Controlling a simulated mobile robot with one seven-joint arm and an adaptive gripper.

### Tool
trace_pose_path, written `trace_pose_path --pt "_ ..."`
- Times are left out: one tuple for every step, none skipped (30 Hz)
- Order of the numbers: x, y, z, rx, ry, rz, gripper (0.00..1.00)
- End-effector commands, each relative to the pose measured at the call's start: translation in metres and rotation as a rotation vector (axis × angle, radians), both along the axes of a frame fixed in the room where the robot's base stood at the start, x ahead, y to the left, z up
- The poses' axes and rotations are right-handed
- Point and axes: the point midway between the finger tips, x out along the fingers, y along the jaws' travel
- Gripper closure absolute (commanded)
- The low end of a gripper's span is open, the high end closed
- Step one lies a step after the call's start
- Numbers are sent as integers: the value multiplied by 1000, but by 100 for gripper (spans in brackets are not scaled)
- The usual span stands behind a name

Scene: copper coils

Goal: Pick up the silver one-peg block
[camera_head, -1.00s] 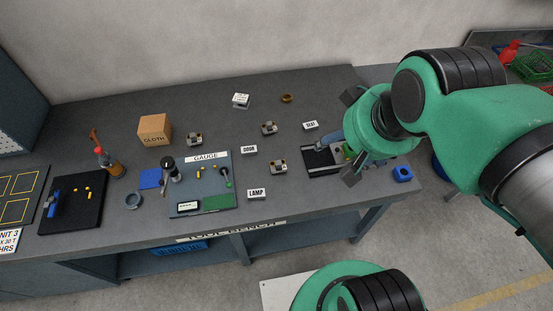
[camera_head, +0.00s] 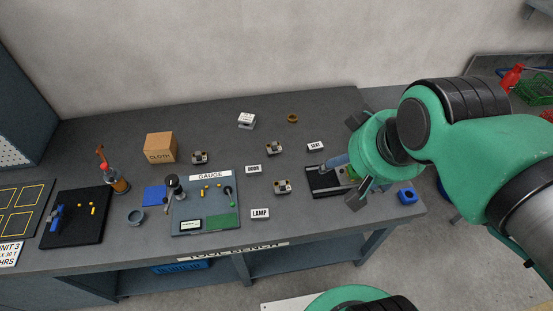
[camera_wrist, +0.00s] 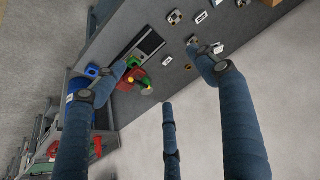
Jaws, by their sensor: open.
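Several small pale blocks with grey and black tops sit on the bench in the head view: a left one (camera_head: 200,158), a back one (camera_head: 273,147) and a front one (camera_head: 282,187). They are too small for me to count pegs or tell which is the silver one-peg block. Small blocks also show near the top of the wrist view (camera_wrist: 174,17). My gripper (camera_head: 343,158) is open above the right end of the bench, over a black tray (camera_head: 318,187). In the wrist view my gripper (camera_wrist: 158,58) has its fingers spread, with nothing between them.
Name plates, such as LAMP (camera_head: 260,214), stand among the blocks. The back middle is mostly clear.

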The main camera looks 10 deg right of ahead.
Motion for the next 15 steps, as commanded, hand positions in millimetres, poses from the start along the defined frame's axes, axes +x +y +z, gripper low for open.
trace_pose_path --pt "0 0 0 0 0 0 28" --pt "0 0 0 0 0 0 28" --pt "0 0 0 0 0 0 28" --pt "0 0 0 0 0 0 28" --pt "1 0 0 0 1 0 28" --pt "2 0 0 1 3 0 28" --pt "3 1 0 1 5 0 28" --pt "5 1 0 1 7 0 28" --pt "8 1 -1 2 12 1 28" --pt "10 2 -1 2 17 1 28" --pt "13 2 -2 3 23 1 28" --pt "18 3 -4 3 31 3 28" --pt "22 4 -4 4 36 3 28" --pt "27 4 -5 5 43 4 28" --pt "34 6 -8 6 54 4 28"
